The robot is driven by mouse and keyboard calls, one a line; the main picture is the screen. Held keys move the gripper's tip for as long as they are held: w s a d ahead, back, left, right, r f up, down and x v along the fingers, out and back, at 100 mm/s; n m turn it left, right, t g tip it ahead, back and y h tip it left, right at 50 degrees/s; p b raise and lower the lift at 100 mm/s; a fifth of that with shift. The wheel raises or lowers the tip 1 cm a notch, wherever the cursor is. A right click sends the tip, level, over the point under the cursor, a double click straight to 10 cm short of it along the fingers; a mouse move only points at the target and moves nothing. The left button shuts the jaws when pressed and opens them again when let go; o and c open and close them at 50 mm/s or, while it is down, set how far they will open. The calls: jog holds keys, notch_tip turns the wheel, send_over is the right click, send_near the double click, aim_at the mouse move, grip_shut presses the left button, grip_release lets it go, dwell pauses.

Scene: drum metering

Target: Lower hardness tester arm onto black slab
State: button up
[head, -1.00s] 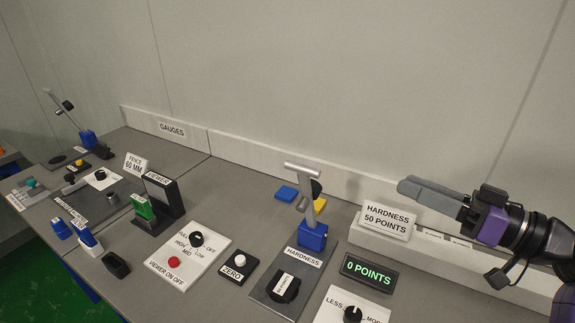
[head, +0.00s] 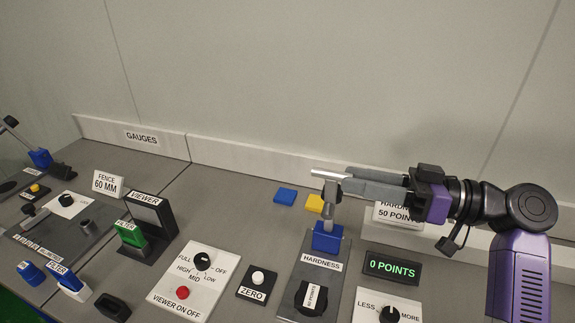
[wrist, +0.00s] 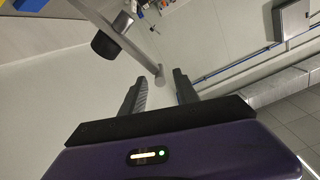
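The hardness tester arm (head: 330,174) is a silver bar, raised, on a post above a blue base (head: 327,238) in the head view. The black slab (head: 312,298) with a white label lies on the tester's dark plate in front of that base. My gripper (head: 344,180) reaches in from the right, its fingertips at the bar's right end. In the wrist view the fingers (wrist: 160,85) are apart and the bar's end (wrist: 158,73) shows between or just beyond their tips. I cannot tell whether they touch it.
The display (head: 392,267) reads 0 POINTS. A LESS/MORE dial panel (head: 370,305), ZERO button (head: 258,278) and viewer panel (head: 205,268) stand nearby. Blue (head: 286,195) and yellow (head: 315,203) blocks lie behind the tester. My gripper partly hides the hardness sign (head: 385,214).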

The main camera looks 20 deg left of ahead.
aim_at(314, 168)
jog(key=a+p, duration=0.2)
jog(key=a, duration=0.6)
jog(key=shift+w+a, duration=0.1)
jog(key=shift+w, duration=0.05)
jog(key=shift+c, duration=0.3)
grip_shut()
dwell(1.0)
